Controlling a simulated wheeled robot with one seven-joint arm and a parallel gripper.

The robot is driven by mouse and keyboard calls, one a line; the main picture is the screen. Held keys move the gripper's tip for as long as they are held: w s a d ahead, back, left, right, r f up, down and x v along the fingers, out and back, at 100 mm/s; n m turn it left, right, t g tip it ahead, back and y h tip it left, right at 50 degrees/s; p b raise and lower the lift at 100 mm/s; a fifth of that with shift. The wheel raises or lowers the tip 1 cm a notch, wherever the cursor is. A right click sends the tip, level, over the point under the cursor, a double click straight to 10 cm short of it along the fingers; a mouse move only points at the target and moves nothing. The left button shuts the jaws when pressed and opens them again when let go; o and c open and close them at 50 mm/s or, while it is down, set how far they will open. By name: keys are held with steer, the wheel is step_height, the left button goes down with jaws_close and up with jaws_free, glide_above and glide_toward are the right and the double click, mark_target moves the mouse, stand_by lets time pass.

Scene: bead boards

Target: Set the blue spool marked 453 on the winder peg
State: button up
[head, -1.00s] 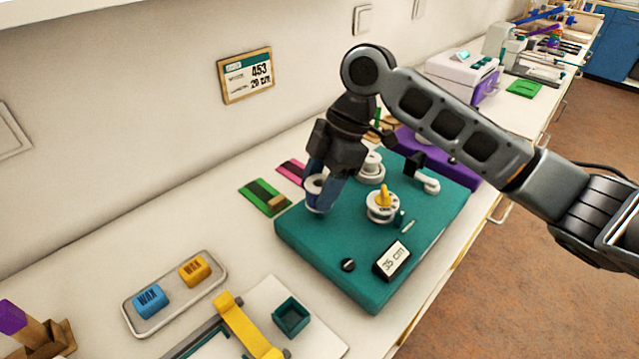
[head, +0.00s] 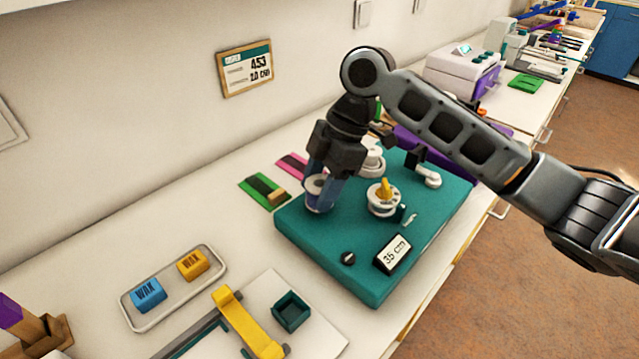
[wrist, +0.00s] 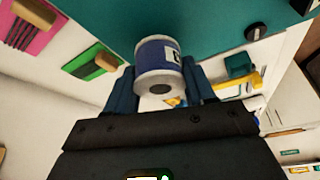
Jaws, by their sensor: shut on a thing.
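My gripper (head: 322,190) is shut on a spool (head: 317,193) with white ends and a blue band. In the head view the spool is held at the left corner of the teal winder board (head: 330,268). In the wrist view the spool (wrist: 158,66) sits between my blue fingers; part of a dark mark shows on its label, but I cannot read it. I cannot tell whether the spool touches the board. A white round part (head: 371,160) stands behind my gripper, partly hidden.
A display (head: 393,254) reading 35 cm and a black knob (head: 348,258) are on the board's front. Green (head: 264,193) and pink (head: 291,165) cards lie to the left. A wall card (head: 246,69) shows 453. A tray (head: 214,292) holds two wax blocks.

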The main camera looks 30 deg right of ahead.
steer(key=shift+f+b, duration=0.35)
steer(key=shift+f, duration=0.4)
steer(key=o, duration=1.2)
steer(key=shift+c, duration=0.2)
steer(key=shift+r, duration=0.1)
steer(key=shift+r+p, duration=2.75)
steer(key=shift+r, duration=0.65)
